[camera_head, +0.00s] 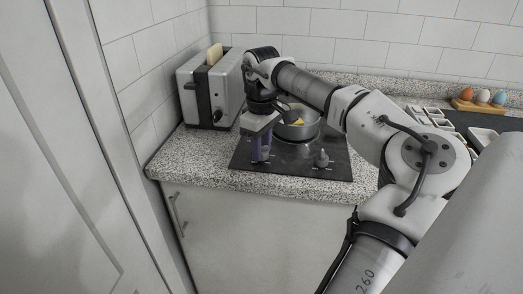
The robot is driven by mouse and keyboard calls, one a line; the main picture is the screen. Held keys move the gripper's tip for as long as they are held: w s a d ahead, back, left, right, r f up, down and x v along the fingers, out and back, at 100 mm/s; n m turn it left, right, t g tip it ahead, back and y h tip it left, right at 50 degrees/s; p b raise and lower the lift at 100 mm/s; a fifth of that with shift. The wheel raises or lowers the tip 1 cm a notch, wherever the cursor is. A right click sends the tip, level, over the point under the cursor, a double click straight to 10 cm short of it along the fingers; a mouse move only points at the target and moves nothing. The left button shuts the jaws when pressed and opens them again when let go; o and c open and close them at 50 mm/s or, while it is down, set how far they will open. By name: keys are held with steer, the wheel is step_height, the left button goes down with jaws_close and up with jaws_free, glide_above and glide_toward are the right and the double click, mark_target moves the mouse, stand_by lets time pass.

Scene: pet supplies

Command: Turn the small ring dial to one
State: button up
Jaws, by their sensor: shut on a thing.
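A black hob (295,168) with a speckled surround is set in the counter. One grey dial (321,158) stands upright near its front right and is clear of my gripper. My gripper (261,158) points down at the hob's front left and is shut on a dial there, which its fingers hide. I take this to be the small ring dial. Its setting and any markings cannot be read. A grey metal pan (302,130) with something yellow in it stands on the hob behind my gripper, partly hidden by my arm.
A steel toaster (205,95) with bread sticking out stands left of the hob, close to my wrist. Coloured eggs in a wooden holder (478,106) and small white dishes (428,117) are at the right. The counter's front left (190,165) is bare.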

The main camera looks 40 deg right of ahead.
steer(key=shift+m, duration=0.3)
steer(key=o, duration=1)
steer(key=shift+r, duration=0.1)
